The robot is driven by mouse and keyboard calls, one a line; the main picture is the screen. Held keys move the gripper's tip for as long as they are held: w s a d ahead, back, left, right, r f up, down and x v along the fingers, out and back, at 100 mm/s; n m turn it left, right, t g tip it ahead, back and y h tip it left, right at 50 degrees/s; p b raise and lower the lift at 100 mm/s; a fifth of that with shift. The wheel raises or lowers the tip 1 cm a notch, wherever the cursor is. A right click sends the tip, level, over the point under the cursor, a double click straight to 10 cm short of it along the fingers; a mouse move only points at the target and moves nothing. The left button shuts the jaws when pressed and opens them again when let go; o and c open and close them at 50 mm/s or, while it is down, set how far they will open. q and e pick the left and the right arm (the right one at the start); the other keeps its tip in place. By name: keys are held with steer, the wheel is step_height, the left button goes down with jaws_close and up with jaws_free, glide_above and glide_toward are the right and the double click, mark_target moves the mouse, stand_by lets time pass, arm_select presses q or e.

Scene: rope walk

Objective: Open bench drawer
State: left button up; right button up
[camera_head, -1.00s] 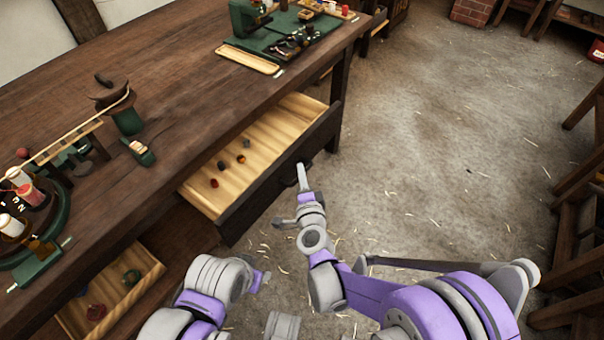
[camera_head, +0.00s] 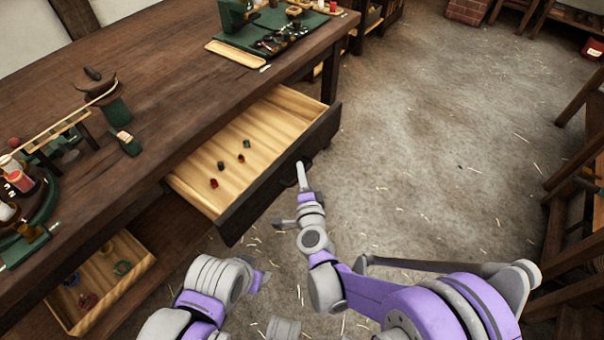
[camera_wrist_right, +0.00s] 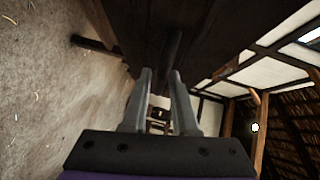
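The bench drawer (camera_head: 285,110) stands well out of the dark wooden bench (camera_head: 185,115), and its pale inside shows several small pieces lying in it. Its dark front faces my right arm. My right gripper (camera_head: 303,172) is at the handle (camera_head: 289,182) on the drawer front. In the right wrist view its two fingers (camera_wrist_right: 160,75) are a small gap apart at the dark handle bar (camera_wrist_right: 173,48), and they look closed on it. My left gripper (camera_head: 262,275) is low in the head view, apart from the drawer; its finger gap is not clear.
A lower open drawer (camera_head: 142,262) with small rings sits at the left. On the bench top are a tan tray (camera_head: 235,54), green tools and spools. Wooden frames (camera_head: 575,200) stand at the right. The straw-strewn floor (camera_head: 440,150) between is clear.

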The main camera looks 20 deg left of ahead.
steer(key=p+v, duration=0.1)
steer(key=v, duration=1)
stand_by(0.5)
